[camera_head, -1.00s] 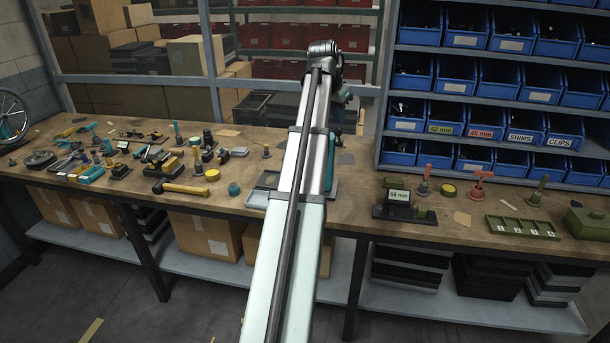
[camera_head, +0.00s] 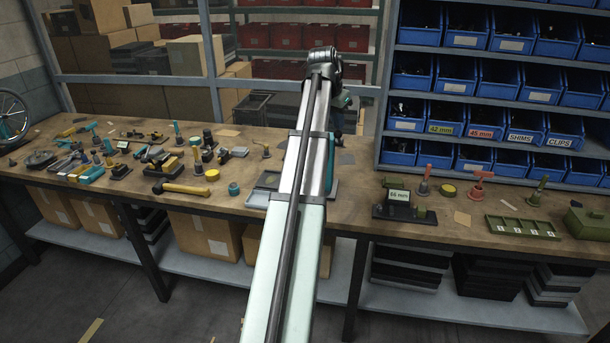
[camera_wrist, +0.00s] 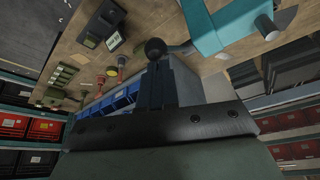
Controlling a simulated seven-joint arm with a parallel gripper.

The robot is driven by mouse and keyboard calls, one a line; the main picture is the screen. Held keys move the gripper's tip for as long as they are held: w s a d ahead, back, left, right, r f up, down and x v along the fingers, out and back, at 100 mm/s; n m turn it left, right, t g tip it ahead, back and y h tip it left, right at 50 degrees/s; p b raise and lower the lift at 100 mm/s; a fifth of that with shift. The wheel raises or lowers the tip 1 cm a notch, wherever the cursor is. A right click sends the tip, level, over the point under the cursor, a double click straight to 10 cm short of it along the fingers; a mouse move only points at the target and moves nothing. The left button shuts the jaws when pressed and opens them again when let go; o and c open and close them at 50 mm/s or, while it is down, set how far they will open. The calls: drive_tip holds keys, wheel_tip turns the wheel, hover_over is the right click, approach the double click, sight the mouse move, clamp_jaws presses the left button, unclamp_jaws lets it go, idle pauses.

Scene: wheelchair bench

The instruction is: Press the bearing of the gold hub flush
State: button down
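A teal press (camera_wrist: 222,25) stands at the top right of the wrist view. A lever with a dark ball knob (camera_wrist: 154,48) reaches left from it. My gripper (camera_wrist: 155,72) is at the knob; its dark fingers look close together, with the knob at their tips. I cannot tell whether they touch or hold it. In the head view my arm hides most of the press and my gripper.
The wooden bench (camera_head: 350,215) carries many tools at left. At right are a dark stand with a lit display (camera_head: 399,197), a yellow round part (camera_head: 447,191), red-handled tools and a green tray (camera_head: 522,228). Blue bins (camera_head: 444,119) rise behind the bench.

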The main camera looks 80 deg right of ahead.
drive_tip(key=shift+f, duration=0.1)
drive_tip(key=shift+a+f, duration=0.65)
drive_tip(key=shift+f, duration=0.15)
drive_tip(key=shift+a+f, duration=0.25)
drive_tip(key=shift+f, duration=0.25)
drive_tip(key=shift+a+f, duration=0.25)
drive_tip(key=shift+f, duration=0.35)
